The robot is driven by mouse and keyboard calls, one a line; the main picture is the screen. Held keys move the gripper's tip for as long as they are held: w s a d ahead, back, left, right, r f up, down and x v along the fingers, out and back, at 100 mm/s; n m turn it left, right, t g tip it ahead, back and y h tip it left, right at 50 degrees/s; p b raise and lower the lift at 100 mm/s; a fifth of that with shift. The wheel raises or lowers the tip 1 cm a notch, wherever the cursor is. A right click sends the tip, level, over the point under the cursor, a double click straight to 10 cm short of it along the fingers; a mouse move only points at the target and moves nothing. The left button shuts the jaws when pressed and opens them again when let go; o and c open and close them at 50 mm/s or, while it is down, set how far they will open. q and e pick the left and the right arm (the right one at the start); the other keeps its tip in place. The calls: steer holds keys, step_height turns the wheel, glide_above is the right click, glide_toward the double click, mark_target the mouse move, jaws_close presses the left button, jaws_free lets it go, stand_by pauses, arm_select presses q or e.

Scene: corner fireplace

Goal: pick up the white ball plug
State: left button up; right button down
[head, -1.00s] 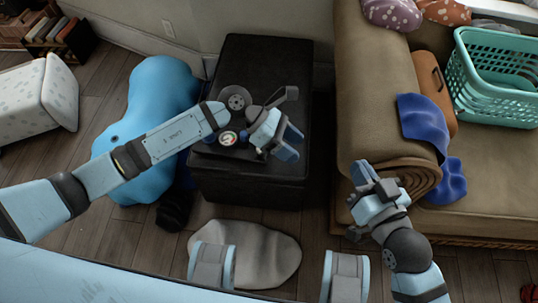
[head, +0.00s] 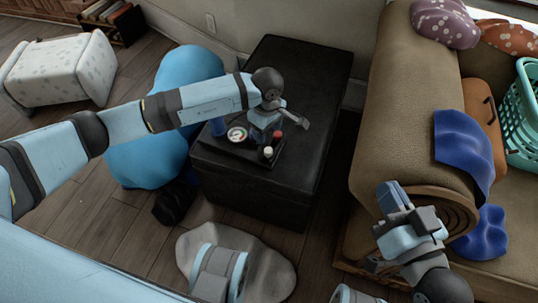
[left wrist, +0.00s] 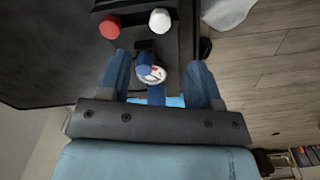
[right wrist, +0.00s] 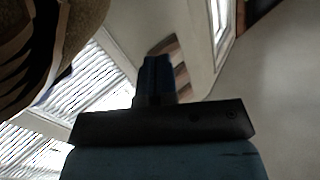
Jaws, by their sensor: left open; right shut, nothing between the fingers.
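The white ball plug (head: 268,152) stands on a dark tray (head: 240,151) on the black ottoman, just in front of a red plug (head: 277,137). It also shows at the top of the left wrist view (left wrist: 160,20), beside the red one (left wrist: 110,27). My left gripper (head: 264,124) is open above the tray, pointing down; its fingertips are hard to see in the head view. In the left wrist view the white plug lies beyond the fingertips, and a round gauge (left wrist: 152,73) with blue parts shows between the fingers. My right gripper (head: 390,197) is shut and empty near the sofa arm.
The gauge (head: 237,135) and a blue piece (head: 218,127) sit at the tray's left. The rest of the black ottoman (head: 300,75) is clear. A brown sofa (head: 400,100) with blue cloth (head: 463,145) stands right. A blue beanbag (head: 150,160) lies left.

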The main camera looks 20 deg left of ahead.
mark_target(269, 149)
arm_select(q)
step_height(269, 149, down, 4)
steer(key=shift+d+f+b, duration=0.1)
steer(key=shift+f+b, duration=0.05)
steer(key=shift+b, duration=0.55)
step_height(269, 149, down, 4)
steer(key=shift+s+d+r+b, duration=0.1)
steer(key=shift+b, duration=0.95)
steer(key=shift+f, duration=0.3)
steer(key=shift+r, duration=0.1)
steer(key=c, duration=0.9)
steer(key=shift+c, duration=0.5)
arm_select(e)
steer(key=shift+w+d+f+n, duration=0.15)
steer(key=shift+w+f+n, duration=0.2)
steer(key=shift+f, duration=0.3)
steer(key=shift+w+d+f+n, duration=0.15)
steer(key=shift+f+n, duration=0.3)
steer(key=shift+f, duration=0.15)
arm_select(q)
steer(key=shift+r, duration=0.1)
